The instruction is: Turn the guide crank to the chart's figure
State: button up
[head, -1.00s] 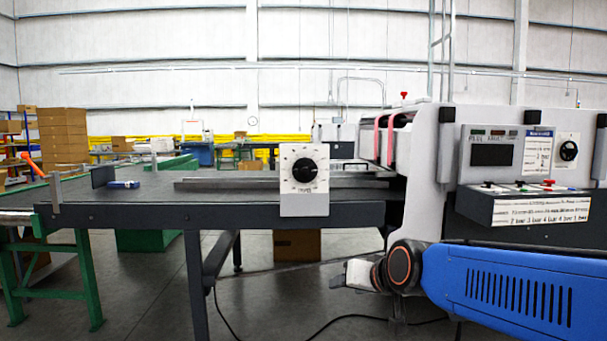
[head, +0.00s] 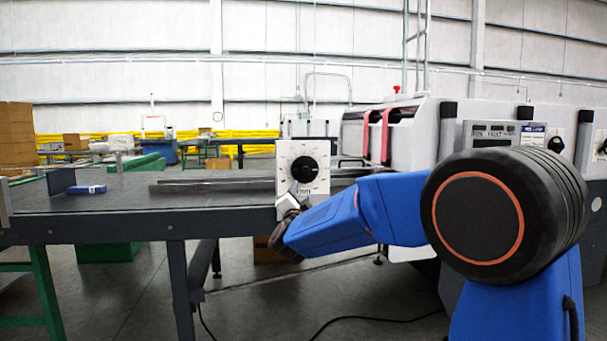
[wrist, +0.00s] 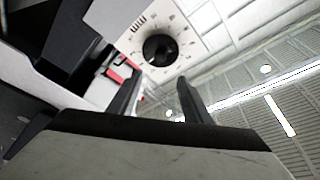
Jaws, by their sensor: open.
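The guide crank is a black round knob (head: 304,169) on a white dial plate (head: 285,155) with marks around it, fixed at the front edge of the machine's table. It also shows in the wrist view as a black knob (wrist: 160,49), ahead of the fingers. My gripper (wrist: 157,98) is open and empty in the wrist view, its two dark fingers apart and short of the knob.
The dark table (head: 120,205) runs left from the machine, with a small blue object (head: 86,189) on it. A cable crosses the floor below. Open floor shows under the table.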

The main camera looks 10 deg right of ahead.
aim_at(306, 172)
jog(key=shift+m+h, duration=0.5)
jog(key=shift+h, duration=0.1)
jog(key=x, duration=1.8)
jog(key=shift+w+a+f, duration=0.1)
jog(key=shift+w+a, duration=0.1)
jog(key=shift+w, duration=0.1)
jog(key=shift+c, duration=0.7)
jog(key=c, duration=0.9)
